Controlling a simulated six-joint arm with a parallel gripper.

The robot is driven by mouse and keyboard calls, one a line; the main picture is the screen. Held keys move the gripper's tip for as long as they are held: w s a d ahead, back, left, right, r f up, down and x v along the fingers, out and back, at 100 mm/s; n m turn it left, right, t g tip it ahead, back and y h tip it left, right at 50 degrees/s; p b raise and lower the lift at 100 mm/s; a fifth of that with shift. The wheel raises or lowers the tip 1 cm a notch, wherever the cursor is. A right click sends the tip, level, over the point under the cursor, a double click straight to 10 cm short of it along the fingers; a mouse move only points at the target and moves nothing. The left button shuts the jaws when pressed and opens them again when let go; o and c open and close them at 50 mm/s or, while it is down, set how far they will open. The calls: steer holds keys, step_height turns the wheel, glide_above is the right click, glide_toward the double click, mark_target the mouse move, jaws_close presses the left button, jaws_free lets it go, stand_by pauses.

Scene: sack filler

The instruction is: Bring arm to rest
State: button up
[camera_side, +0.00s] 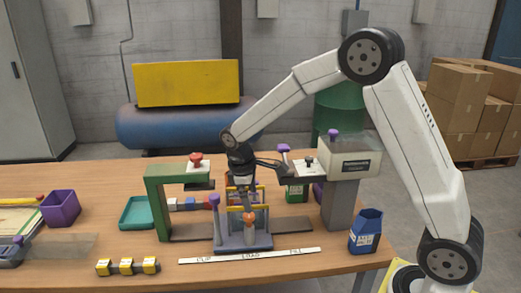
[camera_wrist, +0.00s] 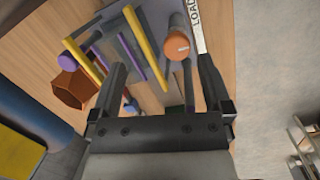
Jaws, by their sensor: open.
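My gripper (camera_wrist: 160,90) is open in the wrist view, with its two dark fingers apart and nothing held between them. In the side view my gripper (camera_side: 245,185) hangs over the middle of the table, just above a grey fixture (camera_side: 240,243) with yellow bars, an orange knob (camera_side: 249,216) and a purple-topped post (camera_side: 214,201). In the wrist view the orange knob (camera_wrist: 178,47) lies beyond the fingertips, near the right finger. Whether a finger touches the fixture I cannot tell.
A green press frame (camera_side: 158,205) stands left of my gripper and a grey-white machine (camera_side: 347,165) right. A purple bin (camera_side: 60,208), teal tray (camera_side: 136,213) and yellow-black blocks (camera_side: 127,266) lie left. Front table is mostly clear.

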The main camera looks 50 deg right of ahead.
steer(key=s+a+m+t+y, duration=0.1)
steer(key=s+m, duration=0.2)
steer(key=s, duration=0.5)
steer(key=s+a+f+m+t, duration=0.1)
steer(key=s+a+m+t, duration=0.1)
steer(key=s, duration=0.6)
steer(key=shift+a+m+t+y, duration=0.15)
steer(key=shift+m+t+y, duration=0.15)
steer(key=shift+m+y, duration=0.15)
